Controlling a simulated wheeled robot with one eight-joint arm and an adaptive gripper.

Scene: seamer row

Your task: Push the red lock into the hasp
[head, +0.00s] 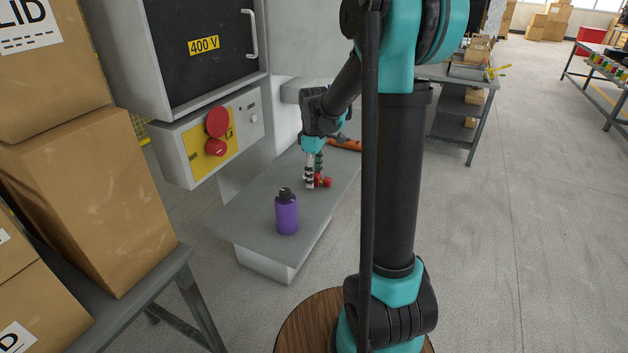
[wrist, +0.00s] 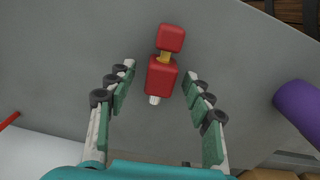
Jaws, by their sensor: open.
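The red lock (wrist: 160,77) lies on the grey bench top in the wrist view. It shows as two red blocks joined by a short yellow piece, with a small pale stub at its near end. In the head view the red lock (head: 322,181) is a small red shape at the fingertips. My gripper (wrist: 157,76) is open, its green-padded fingers on either side of the nearer red block with gaps visible. In the head view my gripper (head: 314,183) points down at the bench. I cannot make out a hasp in either view.
A purple bottle (head: 286,214) stands on the bench (head: 260,233) in front of the gripper. A control box (head: 180,158) with red round knobs on a yellow plate hangs at the left, below a 400 V cabinet (head: 195,60). An orange object (head: 346,144) lies behind.

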